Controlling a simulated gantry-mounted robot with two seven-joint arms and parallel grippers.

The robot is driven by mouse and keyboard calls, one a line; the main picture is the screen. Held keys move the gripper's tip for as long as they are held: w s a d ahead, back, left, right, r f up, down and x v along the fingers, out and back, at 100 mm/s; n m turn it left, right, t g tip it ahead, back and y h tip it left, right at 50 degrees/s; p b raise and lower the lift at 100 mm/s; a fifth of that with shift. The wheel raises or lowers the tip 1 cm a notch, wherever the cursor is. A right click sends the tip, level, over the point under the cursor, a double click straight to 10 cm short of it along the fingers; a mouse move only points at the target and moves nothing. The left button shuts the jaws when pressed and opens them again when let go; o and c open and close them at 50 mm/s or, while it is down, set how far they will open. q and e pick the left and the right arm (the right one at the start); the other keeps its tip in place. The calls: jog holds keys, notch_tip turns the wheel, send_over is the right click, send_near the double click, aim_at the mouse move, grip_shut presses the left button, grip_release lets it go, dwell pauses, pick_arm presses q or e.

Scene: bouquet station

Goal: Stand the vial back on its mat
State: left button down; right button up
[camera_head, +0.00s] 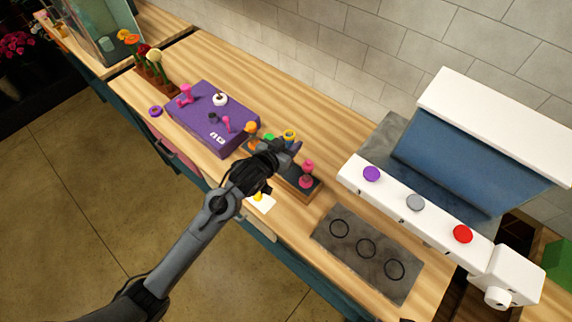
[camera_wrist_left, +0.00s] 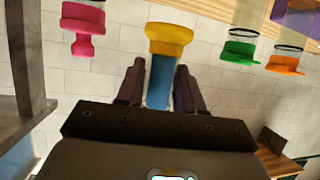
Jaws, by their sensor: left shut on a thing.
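My left gripper (camera_head: 291,147) reaches over the bench from the lower left. In the left wrist view my left gripper (camera_wrist_left: 158,88) is shut on the blue body of the vial (camera_wrist_left: 159,80), whose wide yellow end (camera_wrist_left: 170,36) points out past the fingertips. In the head view a yellow ring (camera_head: 289,133) shows at the fingertips. A white square (camera_head: 262,202) with a yellow patch lies below my wrist near the bench's front edge, partly covered; I cannot tell if it is the mat. My right gripper is not in view.
A pink-topped piece (camera_head: 306,168) stands on a dark tray (camera_head: 298,188) close to the gripper. Green (camera_wrist_left: 240,50) and orange (camera_wrist_left: 286,64) stoppers are nearby. A purple case (camera_head: 190,115) lies left, a grey plate with rings (camera_head: 350,262) right, beside the white button panel (camera_head: 395,192).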

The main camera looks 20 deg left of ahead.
pick_arm(q)
jog(key=f, duration=0.4)
jog(key=shift+a, duration=0.2)
jog(key=shift+f, duration=2.25)
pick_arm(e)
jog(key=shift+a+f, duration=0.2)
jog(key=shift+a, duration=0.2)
pick_arm(q)
jog(key=shift+f, duration=0.1)
jog(key=c, duration=0.7)
grip_release()
jog(key=shift+f, duration=0.1)
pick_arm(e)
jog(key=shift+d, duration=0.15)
